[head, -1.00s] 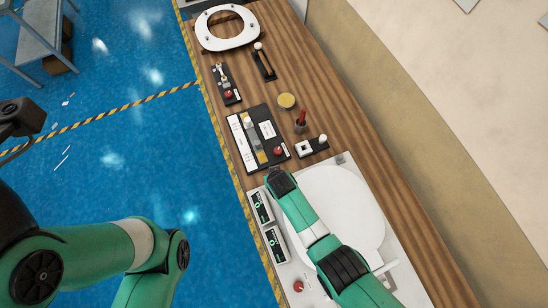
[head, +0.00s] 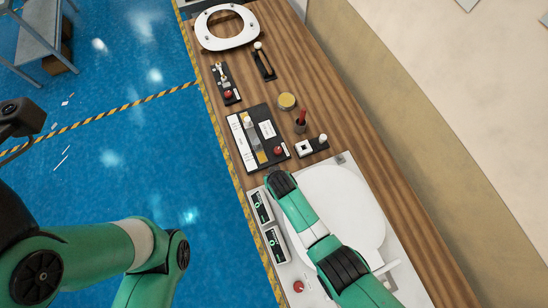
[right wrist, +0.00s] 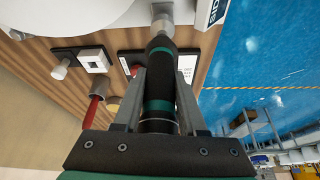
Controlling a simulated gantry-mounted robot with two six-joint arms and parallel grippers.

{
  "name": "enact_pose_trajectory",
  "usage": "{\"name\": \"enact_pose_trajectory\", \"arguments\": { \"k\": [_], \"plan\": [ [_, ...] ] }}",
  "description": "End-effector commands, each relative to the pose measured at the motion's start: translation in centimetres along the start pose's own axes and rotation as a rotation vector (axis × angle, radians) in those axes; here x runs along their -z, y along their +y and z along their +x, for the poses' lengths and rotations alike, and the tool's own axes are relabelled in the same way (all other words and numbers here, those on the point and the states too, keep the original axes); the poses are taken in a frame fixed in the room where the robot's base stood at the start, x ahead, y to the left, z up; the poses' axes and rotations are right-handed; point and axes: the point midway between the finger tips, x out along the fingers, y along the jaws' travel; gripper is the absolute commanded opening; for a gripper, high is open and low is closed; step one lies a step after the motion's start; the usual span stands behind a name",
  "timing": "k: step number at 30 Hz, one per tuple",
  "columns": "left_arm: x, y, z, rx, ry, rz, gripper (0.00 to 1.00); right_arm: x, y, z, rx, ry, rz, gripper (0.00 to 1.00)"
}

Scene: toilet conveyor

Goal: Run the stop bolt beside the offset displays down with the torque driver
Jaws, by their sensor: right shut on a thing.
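My right gripper (right wrist: 160,90) is shut around the torque driver (right wrist: 160,62), a black tool with a teal band. In the right wrist view the driver's front end points to a metal part at the top edge, and whether its tip touches the stop bolt cannot be told. In the head view my right wrist hides the driver and the bolt. The two offset displays (head: 261,207) (head: 276,244) lie just left of my right arm, on the pale fixture (head: 342,158). My left arm is at the far left over the floor; its fingers cannot be made out.
A white toilet seat ring (head: 227,44) lies at the bench's far end. Between are a black board with labels (head: 235,129), a red-handled tool in a cup (head: 300,126), a yellow-topped round tin (head: 286,101) and a small black stand (head: 321,145). The bench's right strip is bare.

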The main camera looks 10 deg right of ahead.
Motion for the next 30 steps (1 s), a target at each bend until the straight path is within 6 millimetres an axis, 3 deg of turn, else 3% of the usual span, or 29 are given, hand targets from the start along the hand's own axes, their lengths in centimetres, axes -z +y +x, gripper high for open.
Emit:
{"name": "enact_pose_trajectory", "arguments": {
  "k": [30],
  "plan": [
    [-0.75, 0.00, -0.82, 0.000, 0.000, 0.000, 0.68, -0.30, -0.03, 0.97, 0.001, 0.003, 0.000, 0.00]
  ]
}}
